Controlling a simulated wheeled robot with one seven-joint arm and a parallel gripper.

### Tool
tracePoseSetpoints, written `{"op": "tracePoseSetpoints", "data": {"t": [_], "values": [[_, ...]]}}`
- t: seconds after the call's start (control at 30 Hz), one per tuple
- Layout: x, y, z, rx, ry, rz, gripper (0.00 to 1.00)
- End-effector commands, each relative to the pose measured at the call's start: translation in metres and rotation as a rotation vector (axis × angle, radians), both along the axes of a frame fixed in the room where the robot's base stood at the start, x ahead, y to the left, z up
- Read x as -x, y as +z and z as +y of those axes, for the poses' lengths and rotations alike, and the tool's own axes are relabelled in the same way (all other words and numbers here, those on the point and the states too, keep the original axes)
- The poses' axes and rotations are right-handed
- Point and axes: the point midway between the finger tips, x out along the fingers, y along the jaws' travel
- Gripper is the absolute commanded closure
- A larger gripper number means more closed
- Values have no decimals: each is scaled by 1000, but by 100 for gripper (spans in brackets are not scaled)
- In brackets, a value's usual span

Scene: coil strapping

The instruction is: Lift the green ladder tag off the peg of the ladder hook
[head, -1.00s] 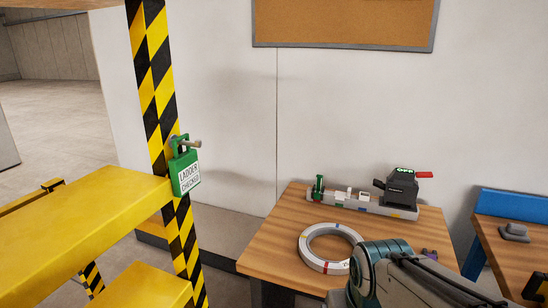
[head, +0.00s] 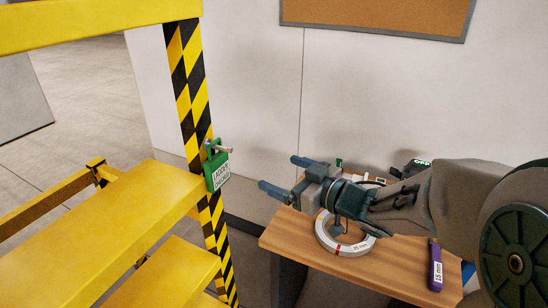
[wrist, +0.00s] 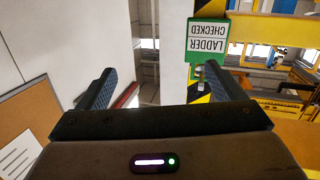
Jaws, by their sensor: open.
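The green ladder tag (head: 217,170) hangs on the peg (head: 226,150) of the ladder hook, on the striped yellow-and-black ladder post (head: 190,85). It has a white label reading "LADDER CHECKED". In the wrist view the tag (wrist: 208,42) appears upside down, beyond and above the right finger. My gripper (head: 284,175) is open and empty, to the right of the tag in the head view and apart from it. Its two fingers also show in the wrist view (wrist: 160,85), with nothing between them.
Yellow ladder steps (head: 140,215) fill the lower left. A wooden table (head: 390,265) below my arm carries a ring-shaped coil (head: 345,248), a purple "15 mm" item (head: 436,268) and a black device, partly hidden. A cork board (head: 385,15) hangs on the wall. The space between gripper and tag looks clear.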

Motion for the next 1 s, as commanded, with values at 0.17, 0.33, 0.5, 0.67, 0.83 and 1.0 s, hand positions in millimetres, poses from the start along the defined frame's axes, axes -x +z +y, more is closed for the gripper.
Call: {"op": "tracePoseSetpoints", "data": {"t": [0.17,0.33,0.5,0.67,0.83,1.0], "values": [[26,18,21,-83,193,11,11],[35,21,30,-112,259,18,11],[28,22,50,-113,264,18,11],[16,22,79,-112,264,19,11],[3,23,110,-112,262,18,11],[-8,22,136,-112,260,18,11]]}}
